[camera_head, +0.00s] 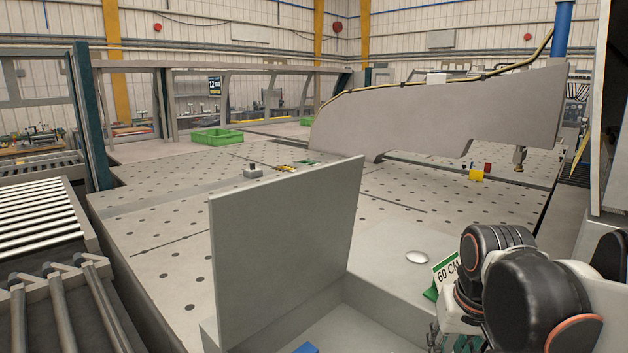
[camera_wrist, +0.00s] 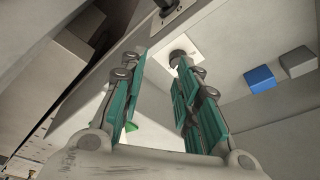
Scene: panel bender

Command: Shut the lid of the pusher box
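The pusher box (camera_head: 345,325) is open at the bottom centre of the head view. Its flat grey lid (camera_head: 285,250) stands nearly upright along the box's left side. A blue block (camera_head: 306,348) lies inside, cut off by the frame edge. In the wrist view the blue block (camera_wrist: 260,79) sits beside a grey block (camera_wrist: 298,62). My gripper (camera_wrist: 160,72) has its two teal fingers spread, with nothing held between them. In the head view my arm is at the lower right, to the right of the box and apart from the lid; the fingers are mostly hidden there.
A "60 CM" sign (camera_head: 447,272) on a green foot stands close to my arm, near a silver disc (camera_head: 418,257). A perforated table (camera_head: 170,255) spreads behind the lid. A large grey beam (camera_head: 440,120) spans it. Rollers (camera_head: 40,215) are at the left.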

